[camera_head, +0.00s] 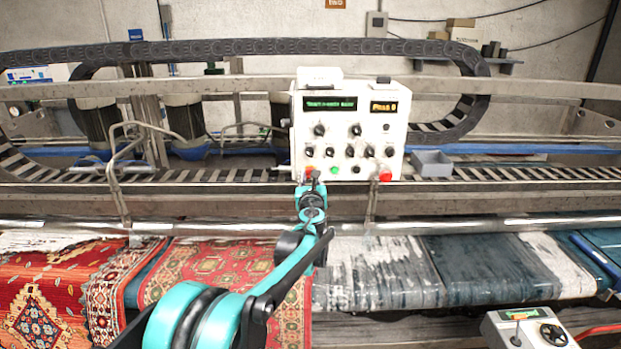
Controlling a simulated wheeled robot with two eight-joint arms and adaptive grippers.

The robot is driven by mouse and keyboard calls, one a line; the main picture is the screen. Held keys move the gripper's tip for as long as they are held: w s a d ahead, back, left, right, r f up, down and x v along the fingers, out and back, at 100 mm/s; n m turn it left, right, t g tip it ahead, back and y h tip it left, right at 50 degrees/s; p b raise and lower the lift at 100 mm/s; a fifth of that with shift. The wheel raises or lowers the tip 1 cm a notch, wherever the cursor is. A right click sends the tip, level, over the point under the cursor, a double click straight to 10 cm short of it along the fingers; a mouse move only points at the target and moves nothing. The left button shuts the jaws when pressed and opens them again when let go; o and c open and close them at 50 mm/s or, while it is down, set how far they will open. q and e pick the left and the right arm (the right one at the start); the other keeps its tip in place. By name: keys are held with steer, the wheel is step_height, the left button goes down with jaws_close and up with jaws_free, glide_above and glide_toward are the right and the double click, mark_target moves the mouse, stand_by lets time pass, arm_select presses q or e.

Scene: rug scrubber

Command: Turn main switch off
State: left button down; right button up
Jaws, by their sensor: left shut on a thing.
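The white control box (347,104) stands on the machine's rail, with two lit displays and rows of black knobs on its face. A small red switch (309,171), which I take to be the main switch, is at the lower left of the panel. My left gripper (314,176) reaches up from below, and its tips are shut on that switch, hiding much of it. The switch's exact angle cannot be seen. My right gripper is not in view.
A red emergency button (385,174) sits at the panel's lower right, and a green button (334,170) is beside the switch. A grey bin (432,163) stands right of the box. Red rugs (70,285) lie below. A smaller control box (524,328) is at the lower right.

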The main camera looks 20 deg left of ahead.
arm_select(q)
steer(key=shift+n+b, duration=1)
steer(key=shift+n, duration=6.5)
steer(key=shift+d, duration=0.1)
steer(key=c, duration=1.2)
jaws_free()
steer(key=shift+s, duration=0.1)
steer(key=v, duration=1.2)
steer(key=shift+r, duration=0.1)
